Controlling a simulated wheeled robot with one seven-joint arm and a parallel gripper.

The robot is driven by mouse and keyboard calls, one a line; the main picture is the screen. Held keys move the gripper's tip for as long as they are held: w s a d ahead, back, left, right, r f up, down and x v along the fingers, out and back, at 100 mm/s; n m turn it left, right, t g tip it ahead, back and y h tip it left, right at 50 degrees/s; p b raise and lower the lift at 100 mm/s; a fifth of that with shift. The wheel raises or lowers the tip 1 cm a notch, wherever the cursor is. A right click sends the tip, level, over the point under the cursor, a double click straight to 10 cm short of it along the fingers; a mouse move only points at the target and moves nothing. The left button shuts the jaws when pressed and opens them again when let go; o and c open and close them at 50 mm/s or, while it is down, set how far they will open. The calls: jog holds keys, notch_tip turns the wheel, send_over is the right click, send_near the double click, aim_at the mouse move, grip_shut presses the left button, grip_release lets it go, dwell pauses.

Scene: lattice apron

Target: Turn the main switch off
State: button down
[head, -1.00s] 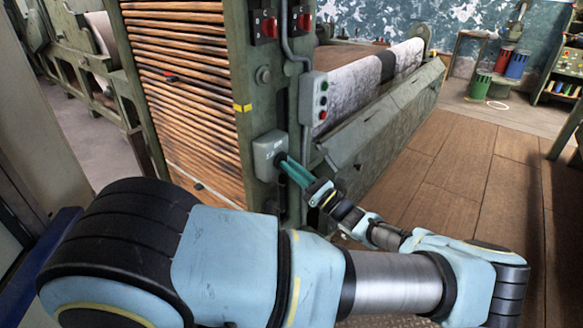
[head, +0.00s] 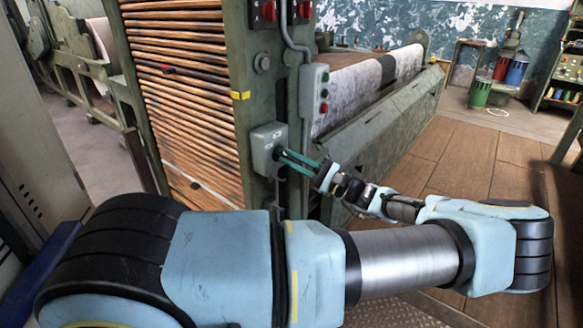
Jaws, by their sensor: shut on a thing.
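The main switch (head: 264,149) appears to be the grey box on the green machine post, with a dark knob on its right side. My gripper (head: 281,155) reaches it from the right. Its teal fingers are shut on the dark knob, which is mostly hidden between the fingertips. The knob's exact angle is too small to tell.
A grey button box (head: 313,92) with green and red buttons is fixed above my gripper. Red rotary switches (head: 268,11) sit higher on the post. A sloped green machine guard (head: 385,125) lies behind my wrist. Wooden floor (head: 460,160) is open at right.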

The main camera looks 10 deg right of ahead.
jog(key=n+g+b, duration=0.1)
jog(key=n, duration=0.2)
jog(key=n+g+b, duration=0.1)
jog(key=n, duration=0.2)
jog(key=shift+f+n+g+h+b, duration=0.1)
jog(key=shift+n+g+h+b, duration=0.2)
jog(key=shift+n+g+b, duration=0.1)
jog(key=shift+n+g+h+b, duration=0.6)
jog(key=shift+n+h, duration=0.1)
jog(key=shift+n, duration=1.6)
jog(key=c, duration=0.9)
grip_release()
jog(key=shift+r, duration=0.2)
jog(key=shift+o, duration=0.2)
jog(key=b+v, duration=0.2)
jog(key=v, duration=0.9)
